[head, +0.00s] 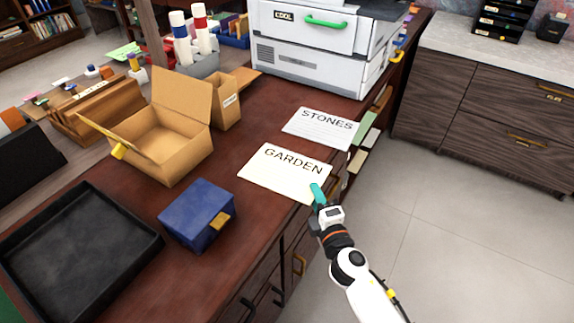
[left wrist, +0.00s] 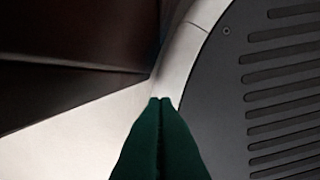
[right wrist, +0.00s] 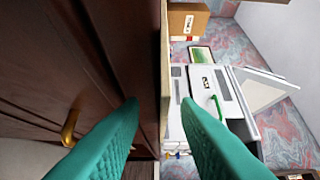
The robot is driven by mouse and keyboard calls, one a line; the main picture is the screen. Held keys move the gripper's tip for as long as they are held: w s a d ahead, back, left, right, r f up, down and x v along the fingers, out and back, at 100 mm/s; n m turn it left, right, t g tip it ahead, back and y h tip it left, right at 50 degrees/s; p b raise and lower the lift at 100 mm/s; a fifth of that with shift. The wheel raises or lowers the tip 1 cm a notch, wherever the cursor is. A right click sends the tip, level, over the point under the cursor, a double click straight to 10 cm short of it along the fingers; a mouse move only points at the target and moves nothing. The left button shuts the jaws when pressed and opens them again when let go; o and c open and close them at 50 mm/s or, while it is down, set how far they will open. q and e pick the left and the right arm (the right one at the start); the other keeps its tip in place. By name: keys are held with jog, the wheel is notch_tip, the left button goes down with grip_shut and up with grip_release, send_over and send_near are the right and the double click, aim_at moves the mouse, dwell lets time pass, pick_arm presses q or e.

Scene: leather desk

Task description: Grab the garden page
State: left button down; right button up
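The garden page (head: 283,178) is a cream sheet with GARDEN printed on it, flat on the desk near its right edge. My right gripper (head: 318,192) is at the page's right corner, by the desk edge. In the right wrist view its teal fingers (right wrist: 160,103) are apart, with the thin desk edge running between them. I cannot tell whether the page touches a finger; the page is not clear in that view. My left gripper (left wrist: 160,100) shows only in the left wrist view, with its dark green fingertips together and nothing seen between them.
A stones page (head: 322,128) lies just behind the garden page. A blue box (head: 190,216), a black tray (head: 75,255) and an open cardboard box (head: 160,140) stand to the left. A white printer (head: 315,60) stands at the back. Floor is clear at right.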

jog(key=shift+s+r, duration=0.15)
jog(key=shift+s, duration=0.1)
jog(key=shift+c, duration=0.6)
grip_shut()
pick_arm(q)
jog(key=s, duration=0.2)
jog(key=shift+s+a, duration=0.35)
jog(key=shift+a, duration=0.05)
